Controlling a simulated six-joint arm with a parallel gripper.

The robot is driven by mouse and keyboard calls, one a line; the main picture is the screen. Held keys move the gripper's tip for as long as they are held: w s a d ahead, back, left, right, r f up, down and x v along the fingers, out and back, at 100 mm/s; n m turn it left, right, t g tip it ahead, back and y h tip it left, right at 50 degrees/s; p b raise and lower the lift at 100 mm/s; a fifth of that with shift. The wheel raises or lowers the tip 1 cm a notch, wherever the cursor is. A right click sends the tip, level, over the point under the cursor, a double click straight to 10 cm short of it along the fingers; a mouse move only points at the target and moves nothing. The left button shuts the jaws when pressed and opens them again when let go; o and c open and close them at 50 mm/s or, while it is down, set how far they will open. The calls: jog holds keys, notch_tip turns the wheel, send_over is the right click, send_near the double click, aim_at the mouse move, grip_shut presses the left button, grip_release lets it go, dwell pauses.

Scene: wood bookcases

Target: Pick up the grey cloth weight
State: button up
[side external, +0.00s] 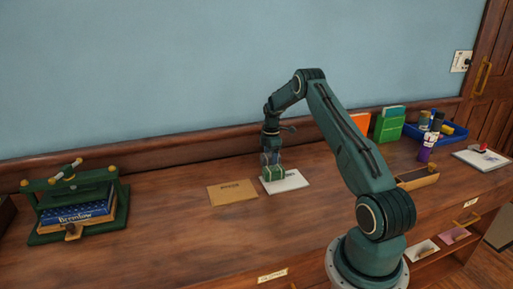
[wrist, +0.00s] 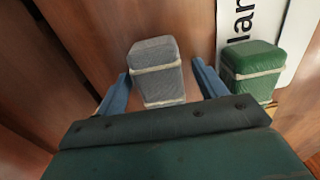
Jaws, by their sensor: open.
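The grey cloth weight (wrist: 157,62) is a fabric block with pale bands. It stands on the wood surface in the wrist view, between the two blue fingers of my gripper (wrist: 161,70). Gaps show on both sides, so the jaws are open and not closed on it. A similar green cloth weight (wrist: 251,62) stands just right of the right finger, by a white card with black lettering (wrist: 240,16). In the side view my gripper (side external: 271,157) points down behind the green weight (side external: 273,175); I cannot make out the grey weight there.
A brown envelope (side external: 232,193) lies left of the white card (side external: 294,182). A green book press (side external: 75,200) with a blue book stands at the far left. Green books (side external: 389,124), a purple bottle (side external: 426,151) and a blue tray (side external: 455,134) stand right. The front middle of the counter is clear.

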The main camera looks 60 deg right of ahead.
jog(key=shift+c, duration=0.2)
jog(key=c, duration=1.4)
jog(key=shift+r, duration=0.1)
jog(key=shift+r, duration=0.1)
notch_tip(320, 180, up, 20)
dwell(0.3)
